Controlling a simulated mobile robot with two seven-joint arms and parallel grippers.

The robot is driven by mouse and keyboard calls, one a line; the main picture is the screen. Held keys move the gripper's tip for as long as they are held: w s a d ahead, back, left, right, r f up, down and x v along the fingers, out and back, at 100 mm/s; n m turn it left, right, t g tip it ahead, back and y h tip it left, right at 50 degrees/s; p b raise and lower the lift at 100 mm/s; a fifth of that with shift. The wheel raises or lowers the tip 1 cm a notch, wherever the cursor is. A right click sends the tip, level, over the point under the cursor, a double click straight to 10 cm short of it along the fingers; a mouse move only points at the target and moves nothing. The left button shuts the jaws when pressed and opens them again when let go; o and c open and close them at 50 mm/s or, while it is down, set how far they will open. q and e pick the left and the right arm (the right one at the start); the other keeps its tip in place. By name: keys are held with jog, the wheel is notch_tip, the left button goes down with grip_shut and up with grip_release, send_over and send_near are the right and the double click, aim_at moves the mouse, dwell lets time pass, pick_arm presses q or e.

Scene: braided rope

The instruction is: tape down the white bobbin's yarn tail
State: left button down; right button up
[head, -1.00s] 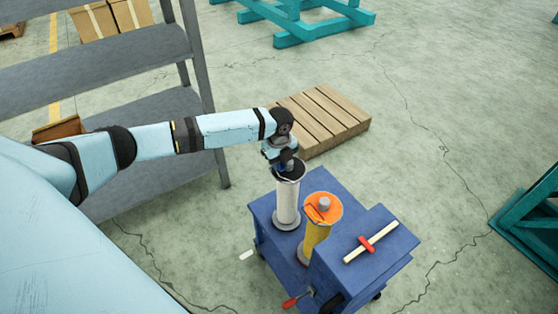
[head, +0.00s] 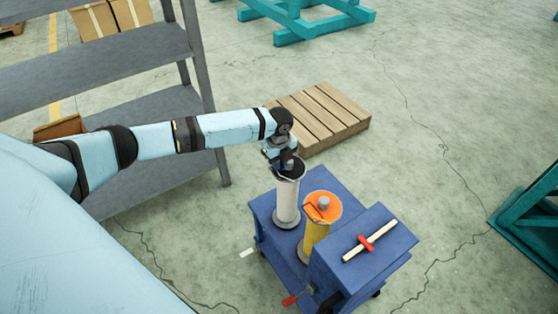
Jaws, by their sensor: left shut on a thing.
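The white bobbin (head: 287,203) stands upright on the blue cart (head: 262,212), with a dark top. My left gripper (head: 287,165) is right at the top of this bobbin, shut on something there. The held thing is too small and hidden to make out; I cannot tell whether it is the yarn tail, tape or the bobbin's top. No separate yarn tail shows clearly. My right gripper is not in view.
A yellow bobbin (head: 313,238) with an orange top stands close beside the white one. A pale stick with a red middle (head: 370,241) lies on the cart's raised box (head: 340,270). A wooden pallet (head: 325,115) lies behind, and grey shelving (head: 160,115) stands left.

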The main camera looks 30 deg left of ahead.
aim_at(279, 173)
pick_arm(q)
jog(key=shift+f, duration=0.1)
jog(key=shift+f+b, duration=0.4)
jog(key=shift+f, duration=0.65)
jog(key=shift+p, duration=0.4)
jog(key=shift+f, duration=0.2)
dwell(0.4)
jog(key=shift+f, duration=0.45)
dwell(1.0)
